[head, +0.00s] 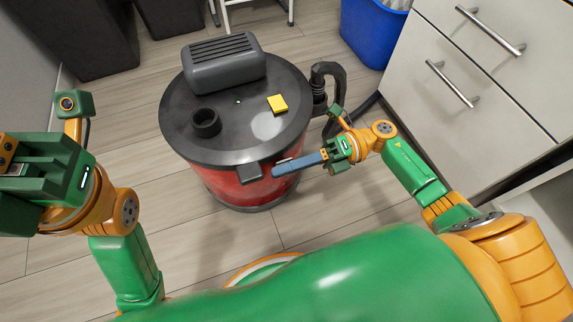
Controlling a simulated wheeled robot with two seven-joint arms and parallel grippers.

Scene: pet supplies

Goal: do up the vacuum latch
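The vacuum (225,182) is a red canister with a dark grey round lid (228,131), standing upright on the floor. A dark latch tab (250,172) sticks out at the lid's front edge, over the red wall. My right gripper (274,172) reaches in from the right, its blue-grey fingertips just right of the latch tab, close to the canister wall. I cannot tell whether they touch it. The fingers overlap in this view, so any gap is hidden. My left gripper's green body (40,180) is at the left edge, its fingertips not visible.
A motor housing (223,63), a round port (206,123) and a yellow block (277,103) are on the lid. A black hose (322,85) stands at its right. White drawers (490,60) and a blue bin (372,30) are to the right. Floor left of the vacuum is clear.

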